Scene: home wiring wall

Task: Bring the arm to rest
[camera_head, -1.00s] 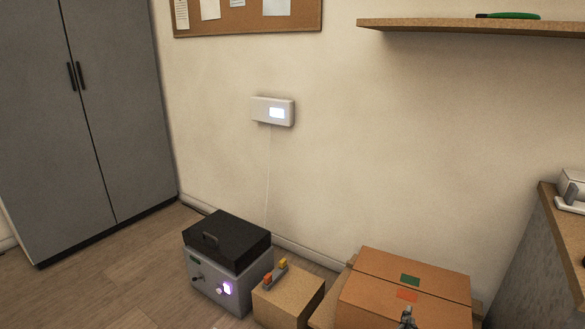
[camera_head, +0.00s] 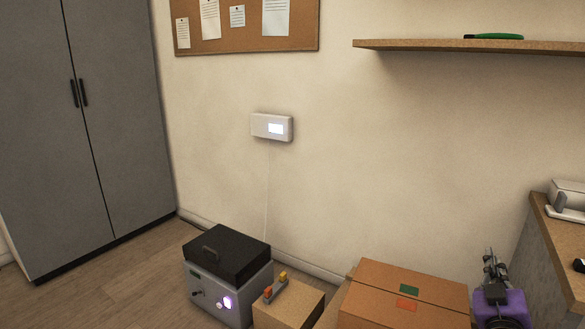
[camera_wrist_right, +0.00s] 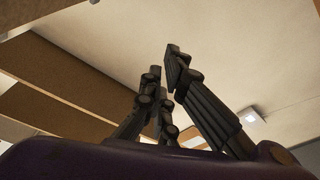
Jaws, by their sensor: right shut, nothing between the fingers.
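My right gripper (camera_head: 489,256) points upward at the lower right in the head view, beside the right side of the cardboard box. Its purple wrist shows below it. In the right wrist view its dark fingers (camera_wrist_right: 167,78) are closed with nothing held between them. My left gripper is in neither view.
A cardboard box (camera_head: 385,310) stands left of the right gripper. A counter (camera_head: 548,245) with a grey-white device (camera_head: 566,198) is at the right. A wall shelf (camera_head: 460,47) runs above. A grey box with a black lid (camera_head: 228,250) and a smaller box (camera_head: 300,310) stand left.

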